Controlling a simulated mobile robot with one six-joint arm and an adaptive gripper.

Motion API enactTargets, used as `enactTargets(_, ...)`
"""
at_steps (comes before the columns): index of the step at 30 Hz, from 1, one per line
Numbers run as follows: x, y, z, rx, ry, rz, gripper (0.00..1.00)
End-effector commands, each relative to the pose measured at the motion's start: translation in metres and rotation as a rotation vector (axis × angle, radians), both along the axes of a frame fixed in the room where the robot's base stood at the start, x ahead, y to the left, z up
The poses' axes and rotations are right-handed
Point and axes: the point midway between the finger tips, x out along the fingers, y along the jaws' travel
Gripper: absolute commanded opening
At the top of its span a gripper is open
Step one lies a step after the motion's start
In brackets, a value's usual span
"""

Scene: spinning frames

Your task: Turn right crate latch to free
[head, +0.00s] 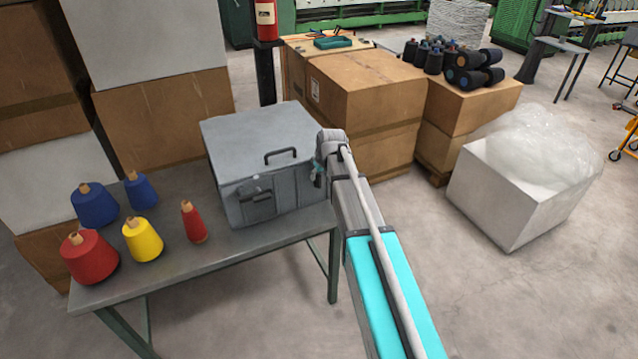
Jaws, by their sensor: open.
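The crate (230,140) is a grey metal box with a closed lid and a dark lid handle (290,155). It stands on the right end of a grey table. One dark latch (257,203) shows on the left part of its front face. The right latch cannot be made out; my arm's end covers that corner. My gripper (317,174) is at the front right corner of the crate, small and mostly hidden by my wrist. It is open; whether it touches the crate or latch cannot be told.
Blue, red and yellow yarn cones (142,241) stand on the table (190,268) left of the crate. Cardboard boxes (370,100) stand behind it. A white bin (505,195) with clear plastic wrap is on the floor at right. The floor in front is clear.

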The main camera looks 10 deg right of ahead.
Motion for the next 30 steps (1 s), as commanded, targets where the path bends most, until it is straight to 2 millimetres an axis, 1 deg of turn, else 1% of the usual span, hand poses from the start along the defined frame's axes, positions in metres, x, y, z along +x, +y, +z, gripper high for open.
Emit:
enactTargets(1, 0.002, 0.0, -0.008, 0.0, 0.0, 0.0, 0.54)
enactTargets(9, 0.008, 0.002, -0.021, 0.0, 0.0, 0.0, 0.54)
enactTargets(23, 0.009, 0.002, -0.023, 0.0, 0.0, 0.0, 0.54)
enactTargets(24, 0.009, 0.002, -0.023, 0.0, 0.0, 0.0, 0.52)
enactTargets(26, 0.009, 0.002, -0.023, 0.0, 0.0, 0.0, 0.41)
enactTargets(30, 0.009, 0.002, -0.023, 0.0, 0.0, 0.0, 0.15)
